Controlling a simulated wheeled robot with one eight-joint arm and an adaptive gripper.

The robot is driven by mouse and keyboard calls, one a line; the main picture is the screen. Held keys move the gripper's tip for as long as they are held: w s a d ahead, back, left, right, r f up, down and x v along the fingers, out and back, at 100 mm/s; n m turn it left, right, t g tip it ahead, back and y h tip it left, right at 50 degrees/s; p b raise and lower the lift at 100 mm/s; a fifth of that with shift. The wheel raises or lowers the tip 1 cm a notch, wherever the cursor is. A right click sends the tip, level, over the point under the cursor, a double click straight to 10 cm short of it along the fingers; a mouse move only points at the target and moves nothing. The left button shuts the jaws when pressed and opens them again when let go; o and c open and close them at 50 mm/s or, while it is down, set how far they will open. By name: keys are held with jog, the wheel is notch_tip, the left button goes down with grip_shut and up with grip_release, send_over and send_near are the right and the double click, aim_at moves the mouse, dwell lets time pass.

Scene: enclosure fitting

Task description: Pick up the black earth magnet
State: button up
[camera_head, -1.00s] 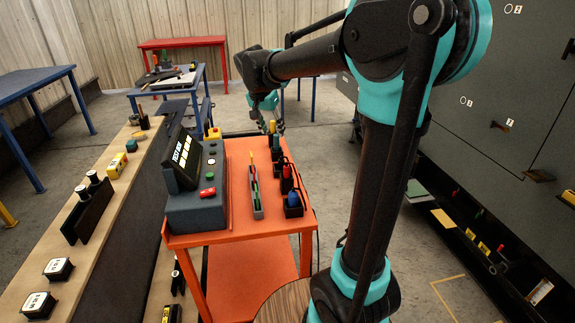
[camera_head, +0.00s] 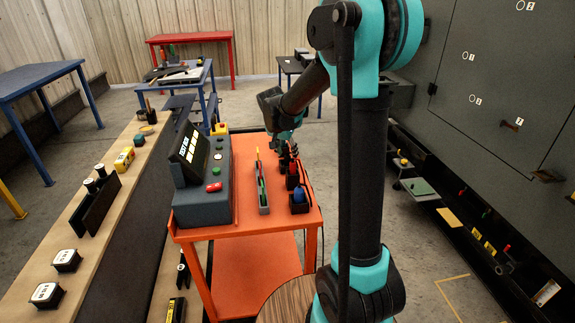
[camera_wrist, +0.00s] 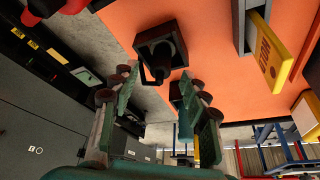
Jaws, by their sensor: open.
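In the wrist view a black piece (camera_wrist: 163,52) with a loop at its side sits in a square black holder on the orange table top; I take it for the black earth magnet. My gripper (camera_wrist: 158,90) is open, with its two green fingers apart and pointing toward this piece, one to each side of it in the picture. Nothing is between the fingers, and I cannot tell any contact. In the head view my gripper (camera_head: 286,150) is over the right side of the orange cart, and it hides the black piece there or makes it hard to tell.
In the head view a red piece (camera_head: 292,176) and a blue piece (camera_head: 299,194) stand in holders nearer the camera. A narrow grey tray (camera_head: 263,200) and a dark control box (camera_head: 205,188) stand left of them. Grey cabinets (camera_head: 490,70) stand at the right.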

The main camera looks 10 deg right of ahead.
jog(key=shift+x, duration=0.9)
jog(key=shift+r, duration=0.1)
jog(key=shift+c, duration=0.2)
grip_shut()
